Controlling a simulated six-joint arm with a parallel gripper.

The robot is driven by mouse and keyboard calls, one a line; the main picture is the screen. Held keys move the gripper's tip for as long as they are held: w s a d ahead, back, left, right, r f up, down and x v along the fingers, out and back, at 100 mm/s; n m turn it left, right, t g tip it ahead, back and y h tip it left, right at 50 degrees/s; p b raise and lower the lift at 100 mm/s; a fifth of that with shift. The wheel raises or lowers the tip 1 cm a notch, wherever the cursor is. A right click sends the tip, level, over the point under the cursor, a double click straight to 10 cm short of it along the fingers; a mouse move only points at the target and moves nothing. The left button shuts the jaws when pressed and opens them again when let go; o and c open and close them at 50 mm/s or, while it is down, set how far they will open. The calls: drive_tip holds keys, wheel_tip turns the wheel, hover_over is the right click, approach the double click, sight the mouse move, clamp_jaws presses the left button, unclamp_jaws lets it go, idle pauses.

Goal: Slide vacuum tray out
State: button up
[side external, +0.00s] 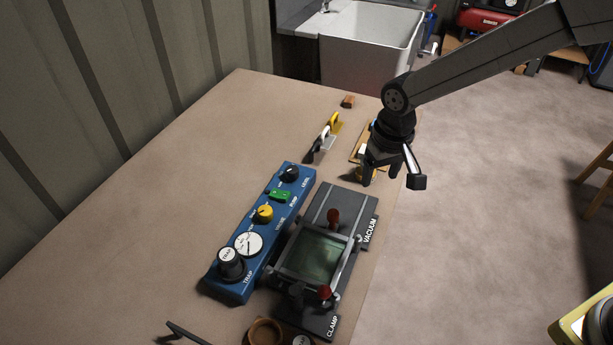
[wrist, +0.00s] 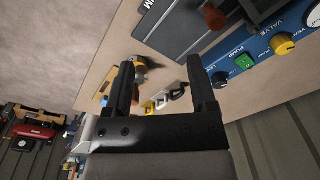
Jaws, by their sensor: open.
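The vacuum tray unit (side external: 318,290) is a dark grey plate marked VACUUM and CLAMP on the bench. A metal-framed greenish window (side external: 314,257) sits in its middle, with a red knob (side external: 333,217) beyond it and another red knob (side external: 325,292) nearer. In the wrist view, part of the grey plate (wrist: 178,28) shows at the top. My gripper (side external: 382,180) is open and empty, above the bench's right edge, beyond the VACUUM end and apart from the unit. In the wrist view, its two fingers (wrist: 162,85) are spread. The tray's slide is not clearly distinguishable.
A blue control panel (side external: 234,279) with knobs, a gauge and a green switch (side external: 279,195) stands left of the unit. Yellow-and-black and white-and-black hand tools (side external: 325,138) lie farther back. A wooden board (side external: 358,153) is partly behind my gripper. The bench's left area is clear.

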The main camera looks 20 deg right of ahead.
hover_over(334, 212)
wheel_tip(334, 212, down, 2)
drive_tip(key=shift+a+f+g, duration=0.1)
drive_tip(key=shift+f+g, duration=0.05)
drive_tip(key=shift+g, duration=0.25)
drive_tip(key=shift+f, duration=3.9)
clamp_jaws()
